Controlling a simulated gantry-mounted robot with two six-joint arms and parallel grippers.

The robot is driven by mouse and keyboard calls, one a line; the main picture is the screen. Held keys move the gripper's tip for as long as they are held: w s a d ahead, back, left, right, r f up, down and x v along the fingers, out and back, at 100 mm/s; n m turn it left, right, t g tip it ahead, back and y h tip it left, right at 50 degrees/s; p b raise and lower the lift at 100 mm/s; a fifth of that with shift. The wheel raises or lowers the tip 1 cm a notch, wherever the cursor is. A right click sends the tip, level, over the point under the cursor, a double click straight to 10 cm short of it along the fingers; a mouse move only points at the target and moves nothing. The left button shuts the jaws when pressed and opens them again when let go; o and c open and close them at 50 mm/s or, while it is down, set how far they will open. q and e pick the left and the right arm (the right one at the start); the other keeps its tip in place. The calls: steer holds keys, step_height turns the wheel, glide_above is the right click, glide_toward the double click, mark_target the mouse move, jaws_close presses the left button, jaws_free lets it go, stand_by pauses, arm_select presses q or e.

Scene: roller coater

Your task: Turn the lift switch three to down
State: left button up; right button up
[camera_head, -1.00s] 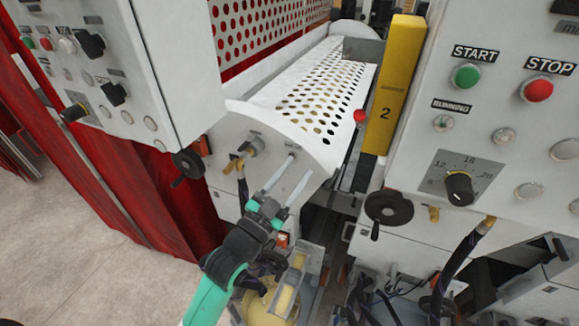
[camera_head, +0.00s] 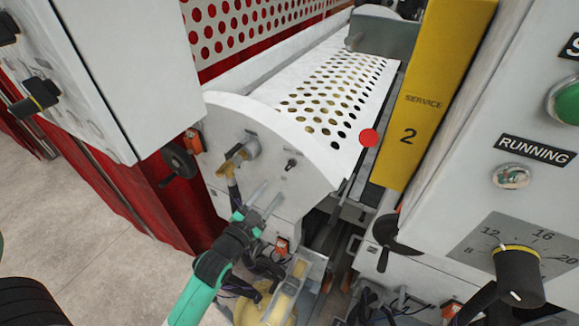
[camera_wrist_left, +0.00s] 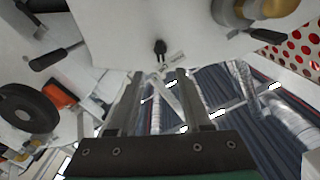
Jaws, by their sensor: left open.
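A small black switch (camera_head: 291,165), apparently the lift switch, sits on the white end panel (camera_head: 270,150) of the machine. Its exact setting is too small to read in the head view. In the left wrist view the black switch (camera_wrist_left: 160,47) shows ahead of the fingers, with a small, unreadable label beside it. My left gripper (camera_head: 271,194) is open and empty, below and left of the switch in the head view and apart from it. In the left wrist view the gripper's two fingers (camera_wrist_left: 158,100) stand wide apart. My right gripper is not in view.
A brass valve fitting (camera_head: 238,155) and a black handwheel (camera_head: 180,163) lie left of the switch. A yellow service post (camera_head: 430,95), a red knob (camera_head: 369,138) and a dial panel (camera_head: 520,250) stand to the right. Cables and parts crowd the space below.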

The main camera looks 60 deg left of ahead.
mark_target(289, 168)
arm_select(q)
steer(key=x, duration=1)
steer(key=shift+w+a+r+p, duration=0.1)
steer(key=shift+w+a+p, duration=0.15)
steer(key=shift+w+p, duration=0.05)
jaws_close()
